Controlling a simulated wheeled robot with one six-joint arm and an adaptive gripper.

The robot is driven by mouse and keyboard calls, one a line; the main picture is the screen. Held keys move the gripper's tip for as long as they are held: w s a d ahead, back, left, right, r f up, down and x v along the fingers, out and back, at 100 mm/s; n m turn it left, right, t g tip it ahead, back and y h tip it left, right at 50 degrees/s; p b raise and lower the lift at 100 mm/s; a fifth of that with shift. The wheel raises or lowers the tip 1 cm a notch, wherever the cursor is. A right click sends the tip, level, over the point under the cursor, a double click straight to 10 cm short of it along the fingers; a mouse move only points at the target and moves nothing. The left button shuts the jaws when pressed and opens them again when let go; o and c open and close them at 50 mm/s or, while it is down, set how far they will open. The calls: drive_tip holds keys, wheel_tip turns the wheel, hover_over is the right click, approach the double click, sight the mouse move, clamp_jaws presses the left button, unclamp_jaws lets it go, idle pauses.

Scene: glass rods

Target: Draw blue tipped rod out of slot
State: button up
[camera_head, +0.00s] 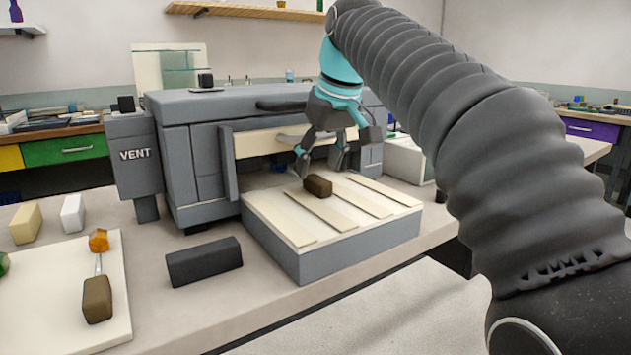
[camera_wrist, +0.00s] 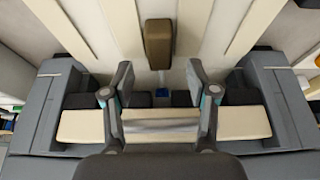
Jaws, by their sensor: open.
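The blue tipped rod lies with its brown handle (camera_wrist: 158,44) sticking out on the slatted bed, and the handle also shows in the head view (camera_head: 318,186). A blue tip (camera_wrist: 161,92) shows between dark blocks at the slot, and the thin rod between handle and tip is faint. My gripper (camera_head: 320,163) is open and empty, pointing down over the bed by the furnace mouth. In the wrist view my gripper (camera_wrist: 158,76) has a finger on each side of the rod's line, apart from it, with the handle just beyond the fingertips.
The grey furnace (camera_head: 275,108) with a cream panel stands behind the bed (camera_head: 375,236). A vent box (camera_head: 135,156) is at its left. A dark block (camera_head: 204,261) lies before it. A cream board (camera_head: 50,325) bears an orange tipped rod (camera_head: 97,300).

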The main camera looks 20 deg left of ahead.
sight(315, 177)
drive_tip(key=shift+b+x, duration=0.3)
drive_tip(key=shift+x, duration=1.4)
clamp_jaws()
